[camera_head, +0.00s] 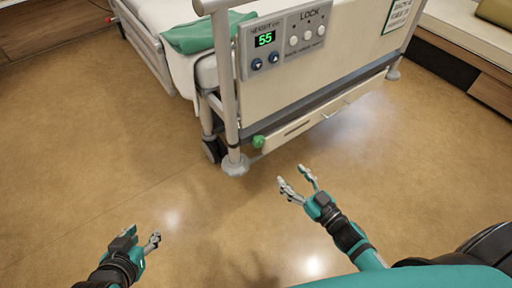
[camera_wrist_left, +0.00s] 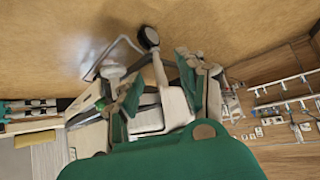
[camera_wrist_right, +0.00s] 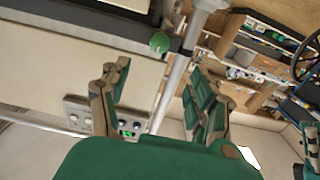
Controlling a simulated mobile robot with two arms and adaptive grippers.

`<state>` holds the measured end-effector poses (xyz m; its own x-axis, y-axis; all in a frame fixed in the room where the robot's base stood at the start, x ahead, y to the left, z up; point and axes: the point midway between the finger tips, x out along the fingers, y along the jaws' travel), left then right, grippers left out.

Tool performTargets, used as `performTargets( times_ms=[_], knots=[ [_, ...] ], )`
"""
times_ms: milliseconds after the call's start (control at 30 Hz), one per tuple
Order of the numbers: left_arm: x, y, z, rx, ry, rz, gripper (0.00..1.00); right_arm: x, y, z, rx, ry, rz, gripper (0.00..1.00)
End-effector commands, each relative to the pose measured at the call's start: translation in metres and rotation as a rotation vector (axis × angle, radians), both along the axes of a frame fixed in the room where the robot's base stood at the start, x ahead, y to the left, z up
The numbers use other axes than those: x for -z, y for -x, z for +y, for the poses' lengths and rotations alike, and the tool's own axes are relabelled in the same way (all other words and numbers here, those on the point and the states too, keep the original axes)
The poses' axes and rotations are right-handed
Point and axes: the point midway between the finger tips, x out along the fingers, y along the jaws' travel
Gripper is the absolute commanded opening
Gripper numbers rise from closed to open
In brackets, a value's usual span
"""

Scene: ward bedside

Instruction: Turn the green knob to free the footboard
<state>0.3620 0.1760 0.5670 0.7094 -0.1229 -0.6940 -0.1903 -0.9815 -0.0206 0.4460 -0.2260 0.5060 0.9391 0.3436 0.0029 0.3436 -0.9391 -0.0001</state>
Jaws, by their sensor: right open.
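The green knob (camera_head: 258,141) sits at the lower left corner of the bed's footboard (camera_head: 345,50), beside the metal corner post. In the right wrist view the knob (camera_wrist_right: 160,42) is a round green disc beyond the gap between my fingers. My right gripper (camera_head: 294,176) is open and empty, below and to the right of the knob in the head view, apart from it. My left gripper (camera_head: 143,236) is open and empty over the floor at the lower left, far from the knob. Its fingers also show apart in the left wrist view (camera_wrist_left: 158,88).
A control panel (camera_head: 285,42) with a green "55" display and LOCK buttons is on the footboard. The corner post (camera_head: 224,90) ends in a pale foot near a caster. A green blanket (camera_head: 203,33) lies on the bed. The floor in front is clear.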

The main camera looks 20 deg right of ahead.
Motion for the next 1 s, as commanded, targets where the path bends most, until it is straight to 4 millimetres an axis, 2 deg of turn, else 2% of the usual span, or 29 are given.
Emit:
performTargets(
  times_ms=[267, 600, 800, 1000],
  knots=[
    [-0.031, -0.036, -0.015, 0.019, 0.058, -0.250, 0.40, 0.001, -0.057, 0.020, 0.001, 0.000, -0.003, 0.62],
    [-0.089, -0.065, -0.031, 0.041, 0.141, -0.599, 0.40, 0.001, -0.122, 0.044, 0.002, 0.001, -0.001, 0.62],
    [-0.112, -0.069, -0.036, 0.048, 0.173, -0.723, 0.40, 0.001, -0.142, 0.051, 0.002, 0.001, 0.002, 0.62],
    [-0.120, -0.070, -0.037, 0.051, 0.181, -0.757, 0.40, 0.001, -0.147, 0.053, 0.002, 0.001, 0.003, 0.62]
  ],
)
